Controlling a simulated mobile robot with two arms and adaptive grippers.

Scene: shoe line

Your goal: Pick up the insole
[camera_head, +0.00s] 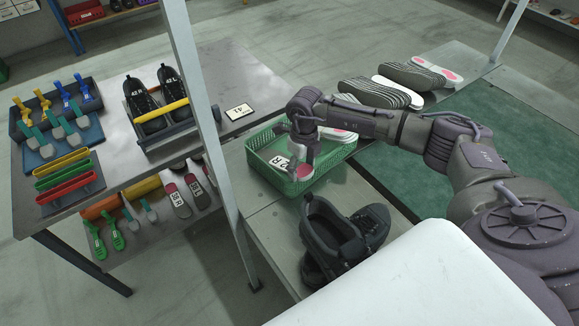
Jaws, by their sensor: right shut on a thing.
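My right gripper (304,150) reaches from the right over a green basket (262,168). It points down and is shut on an insole (302,171), white with pink, partly hidden by the fingers. I cannot tell whether this insole is clear of the basket floor. Another pale insole (338,135) lies in the basket to the right, partly behind the gripper, and a white label (281,163) marked R shows at the left. My left gripper is not in view.
Black shoes (345,236) stand in front of the basket. A grey post (213,150) rises left of it. Several striped soles (400,78) lie behind my arm. The left table (200,85) holds a shoe rack, shoehorns and a label card (239,111). A green mat (500,125) lies right.

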